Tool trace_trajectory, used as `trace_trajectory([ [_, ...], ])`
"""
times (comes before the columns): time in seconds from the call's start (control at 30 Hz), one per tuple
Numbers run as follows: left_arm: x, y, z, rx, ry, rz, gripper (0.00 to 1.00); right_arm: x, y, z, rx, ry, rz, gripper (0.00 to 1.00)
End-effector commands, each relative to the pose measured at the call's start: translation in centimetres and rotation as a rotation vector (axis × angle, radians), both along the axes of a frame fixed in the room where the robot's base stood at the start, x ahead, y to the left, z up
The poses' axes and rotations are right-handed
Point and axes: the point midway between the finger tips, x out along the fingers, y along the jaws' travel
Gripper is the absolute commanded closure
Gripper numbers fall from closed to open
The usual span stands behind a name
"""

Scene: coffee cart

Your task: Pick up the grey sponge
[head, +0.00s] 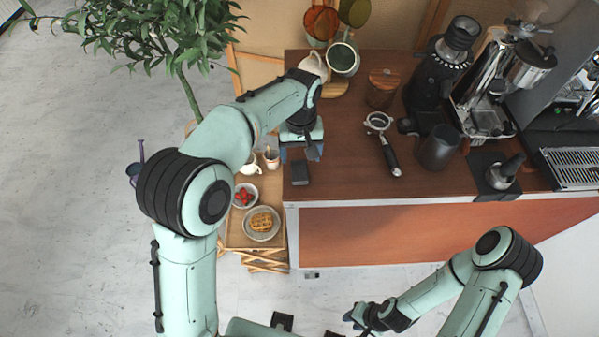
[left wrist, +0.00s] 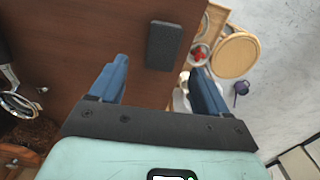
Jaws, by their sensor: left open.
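The grey sponge (head: 300,173) is a small dark rectangular block lying flat on the brown countertop (head: 345,180), near its left front corner. It also shows in the left wrist view (left wrist: 163,45), beyond the fingertips and near the counter edge. My left gripper (head: 300,153) is over the counter just behind the sponge. Its blue fingers (left wrist: 160,72) are spread apart with nothing between them, and the sponge lies ahead of the gap, not touching. My right gripper (head: 358,318) is low, in front of the counter and away from the sponge; its jaws are too small to read.
A portafilter (head: 384,140) lies right of the sponge, with a grinder (head: 440,75) and espresso machine (head: 490,90) beyond. Left of the counter, a wooden stand holds a waffle plate (head: 261,223), a strawberry bowl (head: 245,196) and white cups. The counter's front middle is clear.

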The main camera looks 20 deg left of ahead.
Motion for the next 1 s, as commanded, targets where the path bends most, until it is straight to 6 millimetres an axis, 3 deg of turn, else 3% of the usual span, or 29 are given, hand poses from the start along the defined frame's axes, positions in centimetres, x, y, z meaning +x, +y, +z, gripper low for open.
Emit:
trace_trajectory([
  [0.27, -0.3, 0.1, -2.2, 0.001, 0.001, 0.0, 0.23, -0.2, 0.0, -0.4, 0.0, 0.002, 0.0, 0.68],
  [0.5, -1.0, 0.2, -5.7, 0.002, 0.002, 0.0, 0.23, -0.6, 0.0, -0.9, 0.0, 0.006, 0.0, 0.68],
  [0.83, -0.9, 0.1, -6.3, 0.0, -0.002, 0.0, 0.23, -0.6, 0.0, -1.0, 0.0, 0.006, 0.0, 0.68],
  [1.0, -0.9, 0.1, -6.3, 0.0, -0.001, 0.0, 0.79, -0.6, 0.0, -0.9, 0.0, 0.006, 0.0, 0.68],
])
